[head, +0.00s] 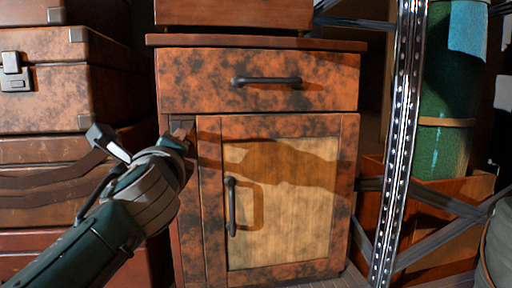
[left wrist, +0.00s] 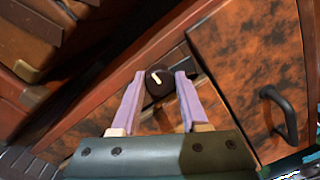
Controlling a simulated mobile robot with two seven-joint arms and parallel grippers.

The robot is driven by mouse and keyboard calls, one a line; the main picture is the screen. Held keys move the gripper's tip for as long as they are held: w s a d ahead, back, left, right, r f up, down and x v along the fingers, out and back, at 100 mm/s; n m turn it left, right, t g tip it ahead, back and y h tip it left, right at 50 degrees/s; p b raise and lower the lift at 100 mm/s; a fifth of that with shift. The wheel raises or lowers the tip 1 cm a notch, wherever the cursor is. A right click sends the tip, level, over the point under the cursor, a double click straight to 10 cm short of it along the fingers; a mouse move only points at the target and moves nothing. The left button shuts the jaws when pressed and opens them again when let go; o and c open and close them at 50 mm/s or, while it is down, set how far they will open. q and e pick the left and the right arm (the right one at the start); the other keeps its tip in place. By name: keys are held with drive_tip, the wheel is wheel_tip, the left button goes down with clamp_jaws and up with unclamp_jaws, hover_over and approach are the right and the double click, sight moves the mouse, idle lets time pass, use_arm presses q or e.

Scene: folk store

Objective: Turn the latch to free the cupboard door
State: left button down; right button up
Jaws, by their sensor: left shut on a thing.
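The latch is a small round dark knob (left wrist: 158,80) with a pale line on it, seen in the left wrist view between my two gripper fingers. In the head view my left gripper (head: 186,146) is at the cupboard's left edge, beside the upper left of the door, and hides the knob. My left gripper (left wrist: 159,98) is shut on the knob. The cupboard door (head: 290,225) has a mottled rust frame, a pale wood panel and a dark vertical handle (head: 231,207) at its left. The door looks closed. My right gripper is not in view.
A drawer (head: 200,78) with a dark bar handle (head: 267,81) sits above the door. Stacked brown cases (head: 60,105) stand close on the left. A metal rack post (head: 397,150) stands on the right. The space before the door looks clear.

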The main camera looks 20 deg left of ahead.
use_arm(q)
drive_tip(key=shift+n, duration=0.7)
drive_tip(key=c, duration=0.7)
unclamp_jaws()
drive_tip(key=p+v, duration=0.2)
drive_tip(key=v, duration=0.8)
drive_tip(key=shift+d, duration=0.1)
